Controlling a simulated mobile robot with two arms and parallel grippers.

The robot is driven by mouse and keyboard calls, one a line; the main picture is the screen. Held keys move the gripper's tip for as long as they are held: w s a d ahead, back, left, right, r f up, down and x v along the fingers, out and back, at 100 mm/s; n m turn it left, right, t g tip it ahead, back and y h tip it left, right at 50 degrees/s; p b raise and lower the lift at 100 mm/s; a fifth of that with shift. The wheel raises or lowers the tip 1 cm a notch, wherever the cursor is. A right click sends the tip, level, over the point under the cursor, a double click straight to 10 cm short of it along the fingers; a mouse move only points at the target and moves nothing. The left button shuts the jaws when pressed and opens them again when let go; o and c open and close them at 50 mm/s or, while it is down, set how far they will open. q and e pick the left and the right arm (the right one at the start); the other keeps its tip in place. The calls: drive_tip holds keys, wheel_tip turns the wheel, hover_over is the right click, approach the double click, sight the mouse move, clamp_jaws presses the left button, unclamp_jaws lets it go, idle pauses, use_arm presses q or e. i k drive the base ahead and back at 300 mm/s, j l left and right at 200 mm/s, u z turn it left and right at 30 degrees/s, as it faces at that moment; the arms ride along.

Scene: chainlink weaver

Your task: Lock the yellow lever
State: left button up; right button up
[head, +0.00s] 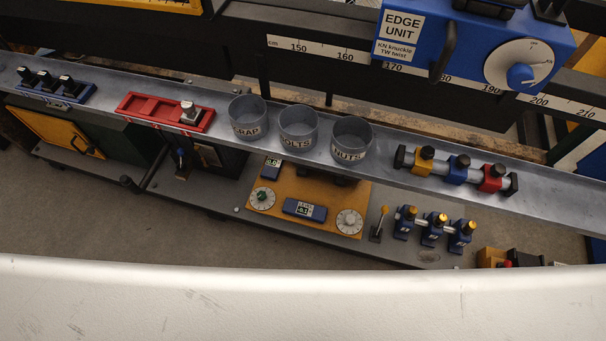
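A small lever with a yellow handle (382,218) stands on a dark base on the lower shelf (228,200), right of centre in the head view. Its handle points up and leans slightly right in the picture. It is too small to tell whether it is locked. Neither of my grippers shows in this view, and nothing touches the lever.
Several blue blocks with knobs (433,229) stand just right of the lever. An orange panel with dials (320,190) lies to its left. Above are a rail of yellow, blue and red clamps (456,170), grey cups (298,128) and a blue edge unit (470,45).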

sight(384, 210)
drive_tip(key=z, duration=0.95)
